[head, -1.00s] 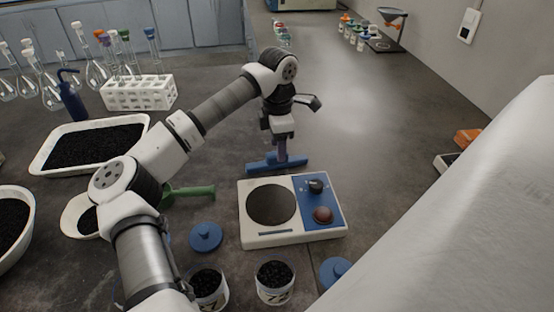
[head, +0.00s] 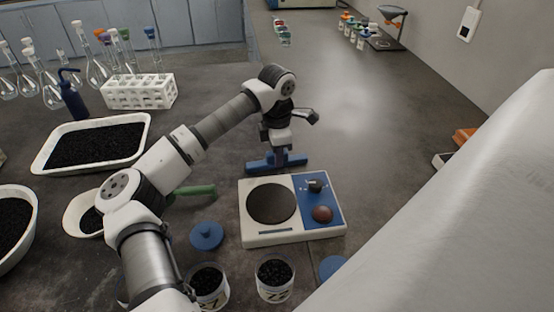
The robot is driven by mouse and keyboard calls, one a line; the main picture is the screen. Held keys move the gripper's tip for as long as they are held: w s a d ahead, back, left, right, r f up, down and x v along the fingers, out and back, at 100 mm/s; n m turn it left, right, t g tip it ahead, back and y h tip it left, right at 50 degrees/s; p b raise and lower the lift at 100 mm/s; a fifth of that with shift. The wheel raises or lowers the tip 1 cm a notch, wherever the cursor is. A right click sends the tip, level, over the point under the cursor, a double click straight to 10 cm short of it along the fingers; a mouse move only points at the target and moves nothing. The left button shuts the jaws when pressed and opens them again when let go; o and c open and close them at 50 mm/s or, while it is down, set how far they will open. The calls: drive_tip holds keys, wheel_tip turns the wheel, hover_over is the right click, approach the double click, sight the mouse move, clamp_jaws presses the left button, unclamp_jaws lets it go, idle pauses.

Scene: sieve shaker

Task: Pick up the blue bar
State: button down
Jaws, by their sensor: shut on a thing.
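The blue bar (head: 260,164) shows in the head view just behind the white shaker unit with its round dark plate (head: 271,203). It is a flat blue piece with its ends showing on both sides of my gripper (head: 278,155). My gripper points down and is shut on the bar. The fingertips are small and partly hidden, so I cannot tell whether the bar is clear of the table.
The shaker unit (head: 248,231) stands close in front of the bar. Nearby are a blue lid (head: 207,236), a green scoop (head: 196,191) and two jars of black grains (head: 275,277). A tray (head: 42,162) lies left.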

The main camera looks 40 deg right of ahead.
wheel_tip(320, 180, up, 20)
drive_tip(key=b, duration=0.1)
drive_tip(key=shift+b, duration=0.35)
drive_tip(key=shift+s, duration=0.1)
idle(0.3)
